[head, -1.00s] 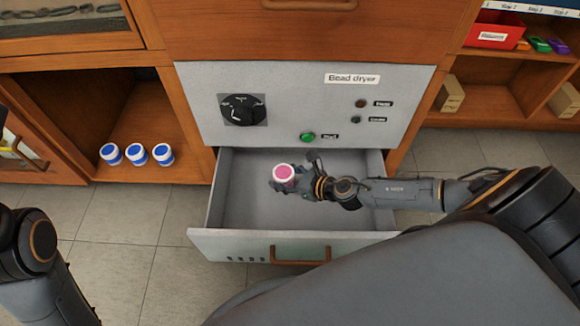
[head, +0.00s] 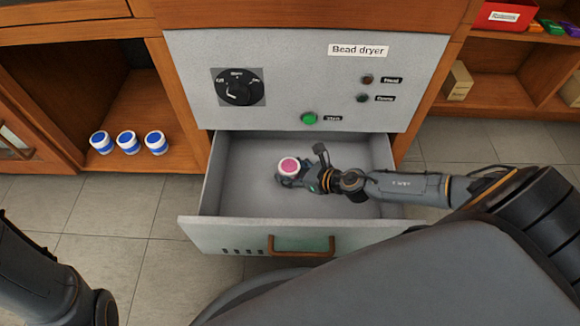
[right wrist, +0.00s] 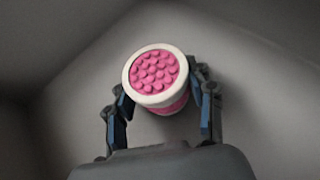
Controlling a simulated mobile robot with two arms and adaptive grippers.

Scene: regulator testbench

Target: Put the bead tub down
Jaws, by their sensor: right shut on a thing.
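The bead tub (head: 289,166) is a small white-rimmed tub with pink beads on top. My right gripper (head: 296,175) is shut on it, inside the open drawer (head: 250,233) of the bead dryer (head: 300,90). In the right wrist view the tub (right wrist: 156,76) sits upright or nearly so between the two fingers (right wrist: 160,98), which touch its sides. The grey drawer floor shows behind it. I cannot tell whether the tub's base touches the floor. Only part of my left arm shows at the lower left; its gripper is out of view.
Several blue-and-white tubs (head: 127,142) stand in the left cubby. The dryer has a black dial (head: 238,87) and a green button (head: 309,118). The drawer floor around the held tub is clear. A red box (head: 503,16) and a cardboard box (head: 457,80) are on the right shelves.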

